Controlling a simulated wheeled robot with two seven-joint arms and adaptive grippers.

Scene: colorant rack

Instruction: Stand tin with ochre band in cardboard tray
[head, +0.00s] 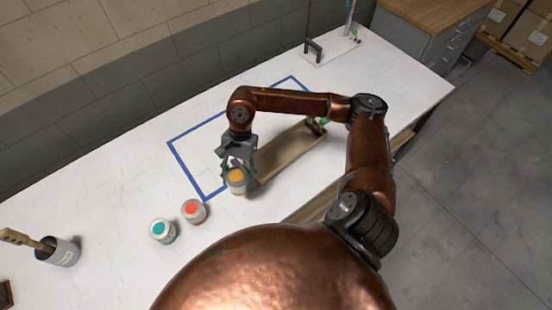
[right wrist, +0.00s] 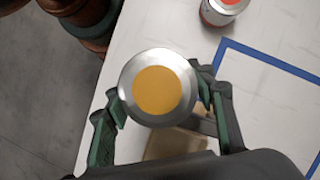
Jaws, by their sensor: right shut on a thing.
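The tin with ochre (head: 236,182) on its lid is between the fingers of my right gripper (head: 238,166), which is shut on it. The tin looks upright, and its round ochre and silver top (right wrist: 158,88) fills the middle of the right wrist view. The cardboard tray (head: 285,153) is a long, shallow brown tray on the white table. The tin shows at the tray's near left end; I cannot tell how high it is above the table. Part of the tray (right wrist: 175,143) shows below the tin in the right wrist view. My left gripper is not in view.
A red-topped tin (head: 194,211) and a teal-topped tin (head: 162,231) stand left of the held tin. A grey pot (head: 62,252) with a wooden-handled tool is at far left. Blue tape (head: 185,165) outlines a rectangle around the tray area. A black handle (head: 313,50) stands at the back.

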